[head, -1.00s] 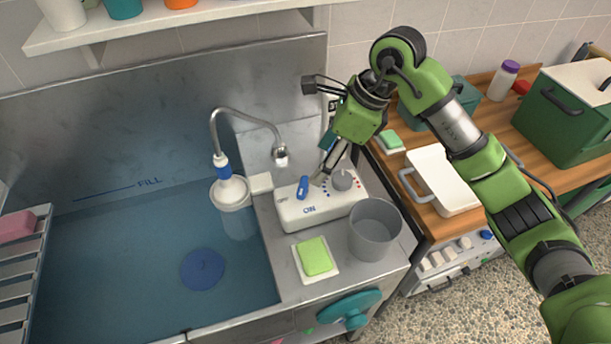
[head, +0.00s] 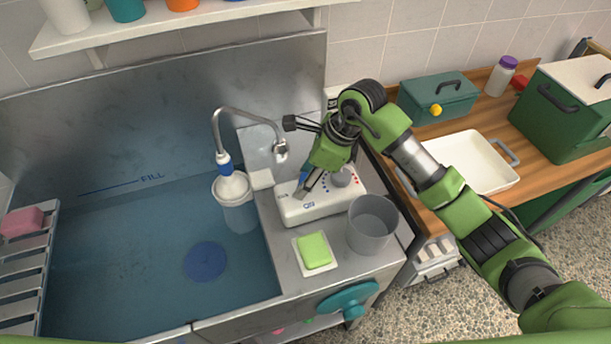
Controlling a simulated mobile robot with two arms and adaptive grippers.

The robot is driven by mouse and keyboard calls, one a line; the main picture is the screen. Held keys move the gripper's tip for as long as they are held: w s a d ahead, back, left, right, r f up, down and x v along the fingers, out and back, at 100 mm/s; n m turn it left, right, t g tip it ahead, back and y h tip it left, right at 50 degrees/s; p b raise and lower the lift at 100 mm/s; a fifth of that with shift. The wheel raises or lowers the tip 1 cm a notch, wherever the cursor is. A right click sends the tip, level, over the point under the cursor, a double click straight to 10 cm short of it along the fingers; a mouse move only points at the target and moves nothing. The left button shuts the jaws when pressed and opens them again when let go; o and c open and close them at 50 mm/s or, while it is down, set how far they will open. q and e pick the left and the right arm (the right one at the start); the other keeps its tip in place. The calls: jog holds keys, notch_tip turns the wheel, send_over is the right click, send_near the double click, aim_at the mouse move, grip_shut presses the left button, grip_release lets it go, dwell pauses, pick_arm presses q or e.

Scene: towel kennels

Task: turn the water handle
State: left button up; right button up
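A white control box (head: 318,211) sits on the steel counter beside the sink, with a blue lever (head: 303,178) and a grey round knob (head: 341,176) on top. Blue lettering marks its front, and small red and blue dots lie around the knob. My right gripper (head: 306,190) reaches down from the upper right, its fingertips low over the box at the blue lever. The fingers hide most of the lever, so I cannot tell whether they grip it or only touch it. My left gripper is not in view.
A grey cup (head: 371,225) and a green sponge (head: 315,250) on a white dish stand just in front of the box. The water-filled basin (head: 120,260) is at left. A wooden table with a white tray (head: 462,166) and a green toolbox (head: 438,97) is at right.

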jog(key=shift+c, duration=0.6)
jog(key=shift+f+m+t+h+b, duration=0.15)
jog(key=shift+m+t+h+b, duration=0.25)
jog(key=shift+m+b, duration=0.9)
jog(key=shift+s+m+t+b, duration=0.1)
jog(key=shift+m+t+b, duration=0.55)
jog(key=shift+m, duration=0.95)
jog(key=o, duration=1.1)
jog(key=shift+r, duration=0.2)
